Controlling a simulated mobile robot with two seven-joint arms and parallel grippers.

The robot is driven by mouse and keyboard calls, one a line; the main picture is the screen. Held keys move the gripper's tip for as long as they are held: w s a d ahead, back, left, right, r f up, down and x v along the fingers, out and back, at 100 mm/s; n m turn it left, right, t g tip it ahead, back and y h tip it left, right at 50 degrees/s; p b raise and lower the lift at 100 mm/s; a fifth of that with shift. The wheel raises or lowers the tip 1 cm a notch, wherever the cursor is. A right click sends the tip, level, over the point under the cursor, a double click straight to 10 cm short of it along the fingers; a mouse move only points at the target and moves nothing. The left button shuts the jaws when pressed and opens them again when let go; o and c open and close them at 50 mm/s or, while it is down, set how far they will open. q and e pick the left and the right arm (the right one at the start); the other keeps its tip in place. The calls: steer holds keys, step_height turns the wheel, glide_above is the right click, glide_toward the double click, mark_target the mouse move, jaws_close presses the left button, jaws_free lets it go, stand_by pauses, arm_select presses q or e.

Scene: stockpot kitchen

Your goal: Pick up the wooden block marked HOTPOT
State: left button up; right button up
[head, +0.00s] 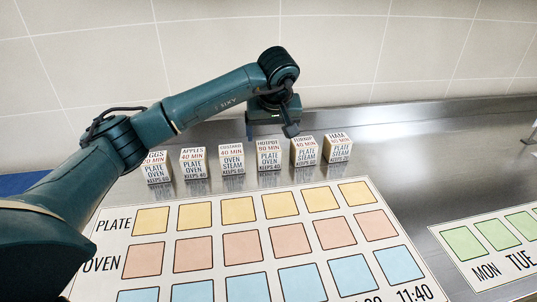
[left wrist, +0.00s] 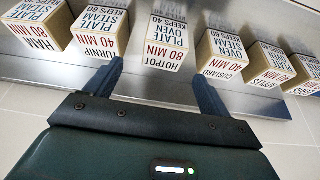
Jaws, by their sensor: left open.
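The HOTPOT block (head: 269,156) is a small pale wooden cube with printed faces. It stands on the steel counter in a row of similar blocks, between the CUSTARD block (head: 231,159) and the TURNIP block (head: 304,152). My left gripper (head: 281,129) is open and empty, just behind and above the row near the HOTPOT and TURNIP blocks. In the left wrist view the HOTPOT block (left wrist: 168,42) lies ahead, between the lines of my two spread fingers (left wrist: 158,78), apart from them.
The APPLES block (head: 193,163), EGGS block (head: 156,167) and HAM block (head: 338,147) share the row, with narrow gaps. A tiled wall (head: 200,45) rises behind. A chart (head: 222,223) of coloured squares lies in front; another chart (head: 485,262) lies right. The counter (head: 440,130) is clear at back right.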

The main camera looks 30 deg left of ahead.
mark_target(268, 146)
arm_select(q)
steer(key=shift+s+p+x, duration=0.1)
steer(key=shift+p+x, duration=0.05)
steer(key=shift+x, duration=1.45)
steer(key=shift+s+p+x, duration=0.15)
steer(key=shift+x, duration=1.45)
steer(key=shift+a, duration=0.1)
steer(key=c, duration=1.1)
steer(key=shift+c, duration=0.2)
